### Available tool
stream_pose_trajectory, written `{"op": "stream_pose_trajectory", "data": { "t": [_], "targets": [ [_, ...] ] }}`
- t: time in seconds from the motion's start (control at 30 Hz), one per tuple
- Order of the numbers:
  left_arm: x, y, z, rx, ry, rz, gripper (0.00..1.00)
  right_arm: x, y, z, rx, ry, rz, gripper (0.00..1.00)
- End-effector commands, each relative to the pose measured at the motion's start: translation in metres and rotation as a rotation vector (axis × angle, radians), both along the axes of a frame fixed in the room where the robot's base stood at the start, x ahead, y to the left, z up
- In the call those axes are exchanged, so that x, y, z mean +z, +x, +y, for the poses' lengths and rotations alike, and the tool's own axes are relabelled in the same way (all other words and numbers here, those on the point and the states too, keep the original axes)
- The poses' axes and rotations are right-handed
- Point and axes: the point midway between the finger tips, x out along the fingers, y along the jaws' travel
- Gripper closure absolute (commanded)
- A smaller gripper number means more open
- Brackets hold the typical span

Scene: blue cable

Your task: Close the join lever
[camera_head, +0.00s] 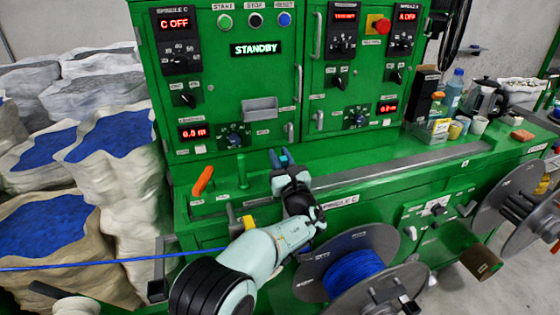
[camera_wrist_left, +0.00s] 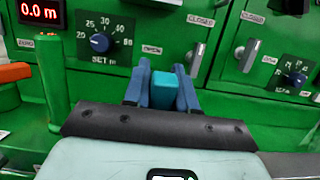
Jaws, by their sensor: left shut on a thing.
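My left gripper (camera_head: 281,158) reaches over the green bench at the foot of the control cabinet. In the left wrist view its blue fingers (camera_wrist_left: 163,88) are shut on a small teal block (camera_wrist_left: 168,92). The block may be the grip of a lever; its lower part is hidden behind my gripper. No readable label marks the join lever. An orange-handled lever (camera_head: 203,180) stands tilted on the bench to the left of my gripper, apart from it; its orange handle also shows in the left wrist view (camera_wrist_left: 14,72). My right gripper is not in view.
A green post (camera_head: 242,172) stands between the orange lever and my gripper. The green cabinet (camera_head: 225,80) rises close behind. A spool of blue cable (camera_head: 352,268) sits below the bench. A blue cable (camera_head: 90,264) runs in from the left. Bottles and cups crowd the bench's right end.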

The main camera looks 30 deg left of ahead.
Motion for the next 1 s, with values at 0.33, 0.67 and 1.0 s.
{"op": "stream_pose_trajectory", "data": {
  "t": [0.33, 0.67, 1.0],
  "targets": [
    [0.0, 0.0, 0.0, 0.0, -0.001, 0.0, 0.53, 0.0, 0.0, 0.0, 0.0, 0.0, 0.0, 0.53],
    [-0.005, -0.011, -0.015, -0.003, -0.003, 0.001, 0.53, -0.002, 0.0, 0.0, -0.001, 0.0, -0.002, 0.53],
    [-0.023, -0.056, -0.072, -0.004, -0.003, 0.003, 0.53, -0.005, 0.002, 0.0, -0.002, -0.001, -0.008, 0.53]
  ]
}}
